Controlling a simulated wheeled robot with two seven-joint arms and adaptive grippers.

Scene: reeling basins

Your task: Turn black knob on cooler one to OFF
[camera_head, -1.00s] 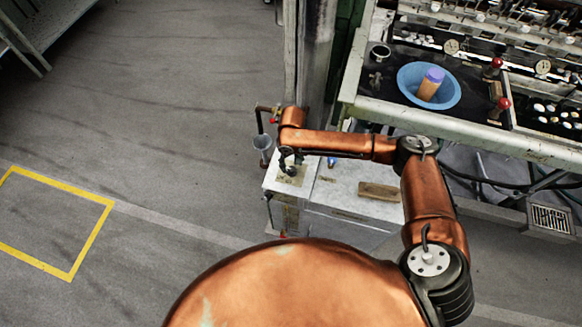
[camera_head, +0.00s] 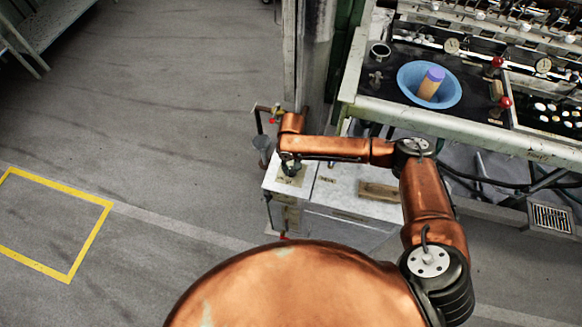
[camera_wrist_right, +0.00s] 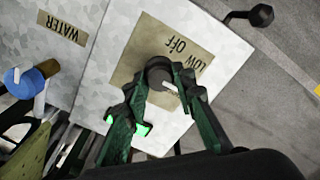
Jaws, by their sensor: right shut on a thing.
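The cooler (camera_head: 325,197) is a pale metal box on the floor below the bench; its top also shows in the right wrist view (camera_wrist_right: 98,82). In that view the black knob (camera_wrist_right: 158,70) sits on a tan label plate (camera_wrist_right: 140,48) with "OFF" and "LOW" printed beside it. A short white mark shows by the knob's lower right edge; I cannot tell for sure which setting it points to. My right gripper (camera_wrist_right: 164,88) is shut on the knob, its fingers partly hiding it. In the head view the right gripper (camera_head: 290,168) is over the cooler's left end. My left gripper is out of view.
A blue valve handle (camera_wrist_right: 18,75) and a "WATER" label (camera_wrist_right: 62,27) are on the left in the wrist view. A black lever (camera_wrist_right: 250,17) sticks out at upper right. The bench with a blue basin (camera_head: 405,75) stands behind the cooler. Open floor lies left.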

